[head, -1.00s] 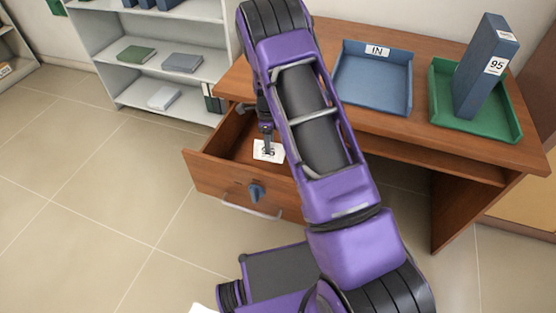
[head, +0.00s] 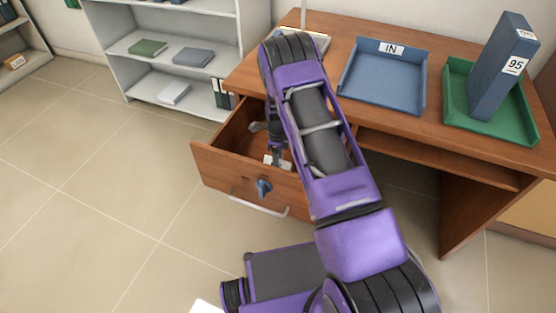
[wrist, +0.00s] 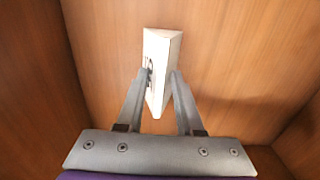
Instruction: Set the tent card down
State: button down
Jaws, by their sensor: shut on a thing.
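The tent card (wrist: 162,65) is a small white folded card with dark print on its left face. In the wrist view it stands between my two fingers, which are shut on it, over a wooden surface. In the head view the card (head: 270,160) shows as a small white patch inside the open desk drawer (head: 222,163). My gripper (head: 278,158) reaches down into the drawer, and my arm hides part of the drawer's right side. I cannot tell whether the card touches the drawer floor.
On the desk are a blue tray (head: 382,95) labelled IN and a green tray (head: 455,105) holding a blue binder (head: 502,68) marked 95. A grey shelf unit (head: 170,62) stands behind left.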

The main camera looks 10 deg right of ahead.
jog(key=c, duration=0.5)
grip_release()
notch_tip(320, 180, up, 12)
jog(key=shift+r+p, duration=0.1)
jog(key=shift+p, duration=0.75)
